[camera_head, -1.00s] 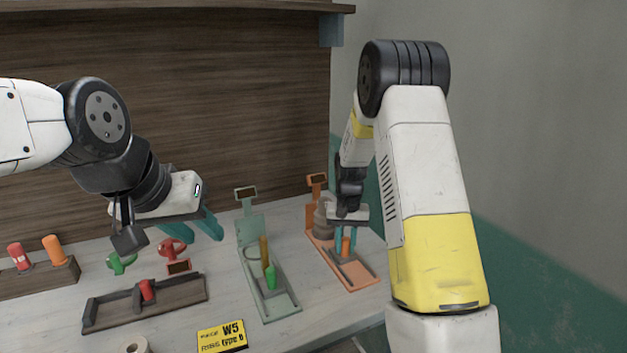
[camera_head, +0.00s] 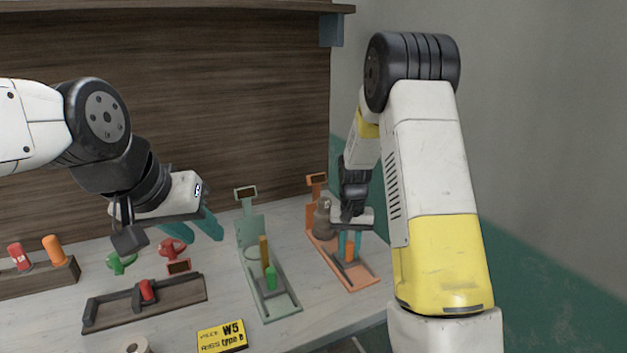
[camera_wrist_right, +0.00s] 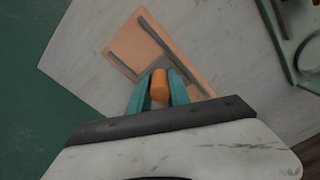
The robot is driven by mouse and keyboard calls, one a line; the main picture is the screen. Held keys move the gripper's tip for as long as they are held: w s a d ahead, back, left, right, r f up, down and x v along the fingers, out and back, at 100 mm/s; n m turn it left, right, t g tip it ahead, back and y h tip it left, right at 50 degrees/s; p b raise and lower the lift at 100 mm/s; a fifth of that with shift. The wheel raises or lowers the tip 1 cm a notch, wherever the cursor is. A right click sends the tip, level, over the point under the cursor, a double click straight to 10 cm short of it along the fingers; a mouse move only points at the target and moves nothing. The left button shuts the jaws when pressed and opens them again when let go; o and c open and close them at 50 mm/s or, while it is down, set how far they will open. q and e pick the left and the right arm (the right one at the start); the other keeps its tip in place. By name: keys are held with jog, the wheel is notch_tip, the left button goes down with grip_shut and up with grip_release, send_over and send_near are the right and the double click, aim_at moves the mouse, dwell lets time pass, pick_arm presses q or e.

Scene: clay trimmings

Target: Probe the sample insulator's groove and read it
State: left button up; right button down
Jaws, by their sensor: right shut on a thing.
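An orange gauge stand (camera_head: 357,283) is on the right of the table, with a small dark display (camera_head: 316,180) on a post at its back. A grey-brown ribbed piece, seemingly the insulator (camera_head: 322,217), stands on its rear part, partly behind my right gripper. My right gripper (camera_head: 350,247) is shut on the orange knob (camera_wrist_right: 159,86) over the stand; in the right wrist view its teal fingers touch the knob's sides. The display's reading is too small to make out. Whether a probe touches the groove is hidden. My left gripper (camera_head: 195,230) is open and empty above the table.
A green gauge stand (camera_head: 281,306) with a green knob (camera_head: 271,277) is left of the orange one. A dark tray (camera_head: 180,297) holds a red piece. A wooden rack (camera_head: 40,279) has red and orange knobs.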

jog(key=shift+s+d, duration=0.2)
jog(key=shift+s, duration=0.3)
dwell(0.4)
jog(key=shift+c, duration=1)
grip_release()
notch_tip(320, 180, up, 6)
jog(key=shift+r, duration=0.5)
